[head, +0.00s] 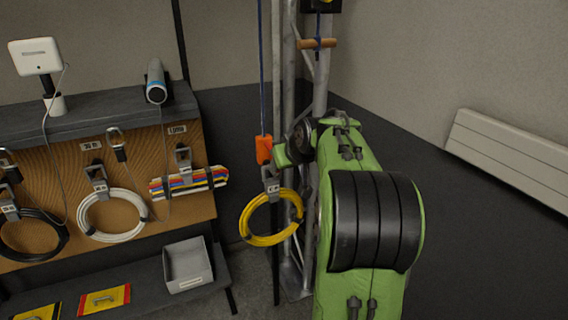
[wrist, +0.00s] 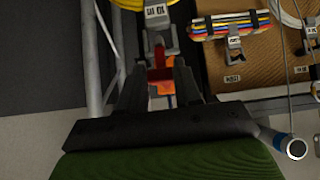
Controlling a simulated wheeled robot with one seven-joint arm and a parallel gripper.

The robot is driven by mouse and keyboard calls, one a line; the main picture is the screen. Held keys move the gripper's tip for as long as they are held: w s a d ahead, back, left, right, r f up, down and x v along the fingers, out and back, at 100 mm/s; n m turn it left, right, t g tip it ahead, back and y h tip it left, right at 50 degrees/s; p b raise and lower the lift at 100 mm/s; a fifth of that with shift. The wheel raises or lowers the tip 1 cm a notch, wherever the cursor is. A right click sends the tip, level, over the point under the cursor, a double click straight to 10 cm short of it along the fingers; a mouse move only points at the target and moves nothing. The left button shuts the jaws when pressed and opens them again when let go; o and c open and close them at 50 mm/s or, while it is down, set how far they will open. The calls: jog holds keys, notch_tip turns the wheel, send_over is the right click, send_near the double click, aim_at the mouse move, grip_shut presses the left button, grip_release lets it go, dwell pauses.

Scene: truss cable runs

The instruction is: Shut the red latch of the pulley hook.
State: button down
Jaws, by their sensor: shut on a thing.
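The pulley hook hangs on a blue rope, with an orange block (head: 264,149) above a grey labelled part (head: 270,184). A yellow cable coil (head: 246,222) hangs below it. In the wrist view the red latch (wrist: 160,74) lies between the fingers of my gripper (wrist: 161,70), in front of the orange block (wrist: 167,89). My gripper is shut on the red latch; the exact contact is small and dark. The grey part (wrist: 160,38) and yellow coil (wrist: 128,3) are just beyond the fingertips. In the head view my green arm hides the fingers and the latch.
A metal truss (head: 319,85) stands right beside the hook. A wooden peg (head: 317,43) sits above on it. To the left, a board (head: 65,177) carries a white coil (head: 83,221) and coloured cables (head: 190,182). A grey bin (head: 187,265) stands below. Floor to the right looks clear.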

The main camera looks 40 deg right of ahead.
jog(key=shift+s+f, duration=0.15)
jog(key=shift+f, duration=0.55)
jog(key=c, duration=1.1)
grip_release()
jog(key=o, duration=0.3)
jog(key=shift+r, duration=0.1)
jog(key=shift+o, duration=0.2)
jog(key=shift+r, duration=0.1)
jog(key=shift+r, duration=0.1)
jog(key=p+v, duration=0.4)
jog(key=v, duration=1.1)
jog(key=shift+r+p, duration=0.3)
jog(key=shift+r, duration=0.05)
